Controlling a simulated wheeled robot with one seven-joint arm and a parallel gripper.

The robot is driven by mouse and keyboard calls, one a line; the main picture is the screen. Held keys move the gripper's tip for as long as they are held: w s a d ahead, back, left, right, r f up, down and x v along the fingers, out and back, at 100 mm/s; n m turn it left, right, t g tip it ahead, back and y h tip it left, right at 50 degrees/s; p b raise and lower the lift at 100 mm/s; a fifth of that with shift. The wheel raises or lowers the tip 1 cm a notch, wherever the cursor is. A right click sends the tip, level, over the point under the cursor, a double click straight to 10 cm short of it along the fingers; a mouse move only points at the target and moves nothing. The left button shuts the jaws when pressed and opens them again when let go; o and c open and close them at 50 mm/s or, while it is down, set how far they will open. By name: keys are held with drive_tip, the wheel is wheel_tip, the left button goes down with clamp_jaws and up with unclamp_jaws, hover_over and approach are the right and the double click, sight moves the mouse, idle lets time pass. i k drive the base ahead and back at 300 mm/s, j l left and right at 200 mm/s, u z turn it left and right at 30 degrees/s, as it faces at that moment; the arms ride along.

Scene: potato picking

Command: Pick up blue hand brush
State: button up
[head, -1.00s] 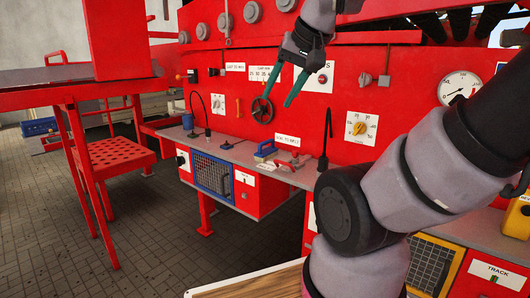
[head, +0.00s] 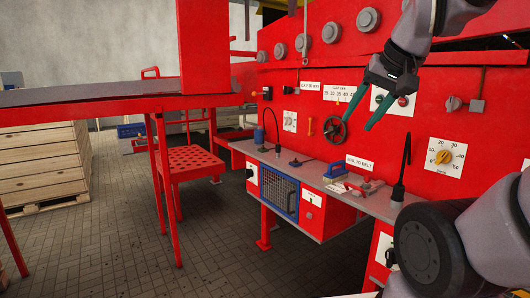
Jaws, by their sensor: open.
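The blue hand brush (head: 336,169) appears to be the small blue-topped item on the grey shelf of the red machine, right of centre in the head view. It is small, so its bristles are hard to make out. My gripper (head: 355,117) is above the shelf, pointing down and left, with its two green fingers spread and nothing between them. In the picture it is above and slightly right of the brush, clearly apart from it. Its distance in depth is hard to judge.
Small red and grey items (head: 365,187) lie right of the brush. A black upright rod (head: 401,175) stands farther right, and a black handwheel (head: 335,130) is on the panel behind. Wooden crates (head: 45,165) stand at far left. The paved floor before the shelf is clear.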

sight(331, 177)
drive_tip(key=i+j+z, duration=0.15)
drive_tip(key=i, duration=0.3)
drive_tip(key=i+j+z, duration=0.1)
drive_tip(key=i+j, duration=0.3)
